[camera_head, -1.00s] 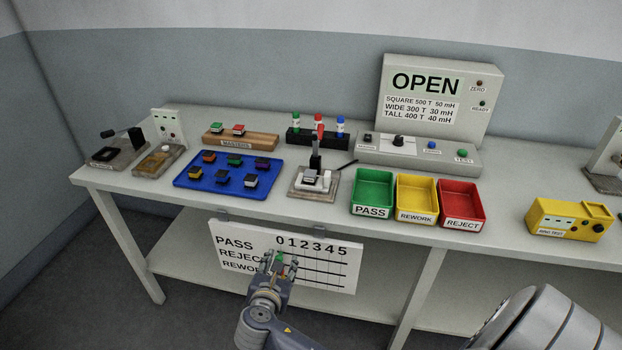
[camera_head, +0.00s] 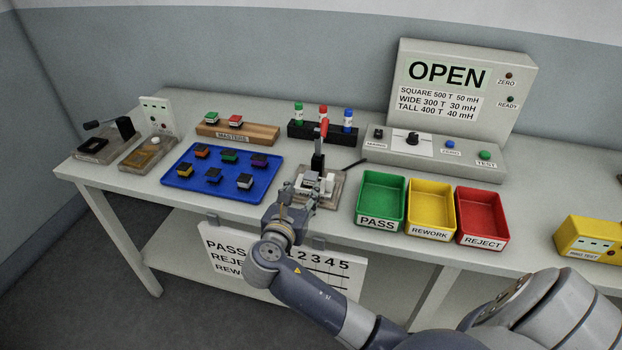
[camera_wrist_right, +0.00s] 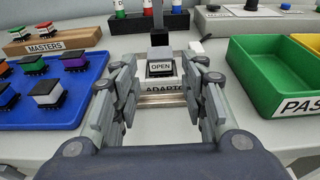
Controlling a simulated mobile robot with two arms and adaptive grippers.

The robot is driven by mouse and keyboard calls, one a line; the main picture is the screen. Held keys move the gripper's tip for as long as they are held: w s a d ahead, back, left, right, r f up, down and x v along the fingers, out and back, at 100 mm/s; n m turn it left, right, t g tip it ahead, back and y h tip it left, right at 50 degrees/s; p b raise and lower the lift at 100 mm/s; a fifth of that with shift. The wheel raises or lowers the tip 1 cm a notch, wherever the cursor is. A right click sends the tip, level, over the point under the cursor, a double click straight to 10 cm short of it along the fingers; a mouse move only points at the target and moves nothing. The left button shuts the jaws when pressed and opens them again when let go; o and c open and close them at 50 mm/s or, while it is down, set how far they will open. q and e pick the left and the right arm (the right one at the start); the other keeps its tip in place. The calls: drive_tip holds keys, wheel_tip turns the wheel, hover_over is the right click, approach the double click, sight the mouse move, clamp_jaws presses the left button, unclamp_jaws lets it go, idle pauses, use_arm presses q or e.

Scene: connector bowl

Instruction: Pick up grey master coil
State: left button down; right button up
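The grey master coil (camera_wrist_right: 160,53), a grey-topped block with a dark lower part, sits upright in the adapter fixture (camera_wrist_right: 165,98) on the bench. An "OPEN" label shows at its front. In the head view it shows small at the fixture (camera_head: 310,178), just beyond my right gripper (camera_head: 298,198). In the right wrist view my right gripper (camera_wrist_right: 163,72) is open and empty, its fingers spread to the left and right in front of the coil. Any contact cannot be made out. My left gripper is not in view.
A blue tray (camera_head: 224,191) with several coils is left of the fixture; green (camera_head: 379,207), yellow and red bins stand to its right. The wooden masters rack (camera_head: 262,138) holds green and red coils. A red-tipped lever (camera_head: 323,130) rises behind the fixture.

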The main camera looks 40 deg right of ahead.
sight(310, 177)
drive_tip(key=shift+w+d, duration=0.25)
drive_tip(key=shift+d, duration=0.05)
drive_tip(key=x, duration=0.5)
drive_tip(key=shift+w+d+p, duration=0.1)
drive_tip(key=shift+p, duration=0.2)
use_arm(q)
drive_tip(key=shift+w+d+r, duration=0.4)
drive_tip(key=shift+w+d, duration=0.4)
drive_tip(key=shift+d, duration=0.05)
use_arm(e)
drive_tip(key=shift+r, duration=0.1)
drive_tip(key=c, duration=0.8)
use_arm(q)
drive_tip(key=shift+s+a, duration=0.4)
use_arm(e)
drive_tip(key=shift+c, duration=0.2)
